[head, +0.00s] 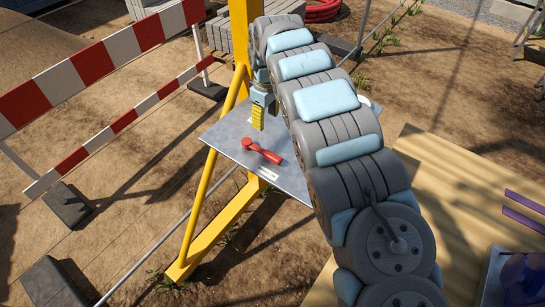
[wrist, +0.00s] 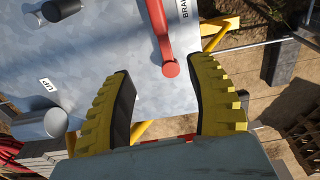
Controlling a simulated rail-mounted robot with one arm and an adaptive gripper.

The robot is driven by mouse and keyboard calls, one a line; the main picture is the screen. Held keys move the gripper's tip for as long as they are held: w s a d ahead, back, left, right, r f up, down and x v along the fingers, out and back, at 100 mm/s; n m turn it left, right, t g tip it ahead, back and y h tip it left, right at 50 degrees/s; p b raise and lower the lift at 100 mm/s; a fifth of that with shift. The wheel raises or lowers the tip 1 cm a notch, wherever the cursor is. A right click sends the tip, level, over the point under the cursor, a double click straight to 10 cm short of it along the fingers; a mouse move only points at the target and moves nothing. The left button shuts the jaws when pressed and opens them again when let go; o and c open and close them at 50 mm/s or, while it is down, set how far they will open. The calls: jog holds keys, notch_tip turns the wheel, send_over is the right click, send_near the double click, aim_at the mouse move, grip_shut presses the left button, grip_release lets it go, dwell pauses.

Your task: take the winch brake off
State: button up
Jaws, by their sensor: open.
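The red brake lever (head: 262,151) lies across a grey metal plate (head: 228,135) on a yellow frame. Its thick round end is at the left and its arm runs right and toward the camera. In the wrist view, the lever (wrist: 160,35) enters from the top edge, and its rounded tip lies between my fingertips in the picture, nearer the right one. My gripper (wrist: 158,68) is open and empty, with yellow ribbed fingers and dark pads. In the head view, my gripper (head: 258,117) is just above the plate, behind the lever. I cannot tell the exact height gap.
A partly cut-off label (wrist: 184,8) reading "BRA" sits beside the lever. An "UP" label (wrist: 45,84) and a grey cylinder (wrist: 55,118) are at the left of the plate. A yellow post (head: 240,45) rises behind. A red-and-white barrier (head: 90,65) stands left.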

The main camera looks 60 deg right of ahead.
aim_at(273, 155)
jog(key=shift+s+a+f, duration=0.1)
jog(key=shift+s+f, duration=0.3)
jog(key=shift+f, duration=2.35)
jog(key=shift+s+d+f, duration=0.1)
jog(key=shift+s+f, duration=0.3)
jog(key=shift+f, duration=2.4)
jog(key=shift+s+a+f, duration=0.1)
jog(key=shift+s+f, duration=0.3)
jog(key=shift+f, duration=2.35)
grip_shut()
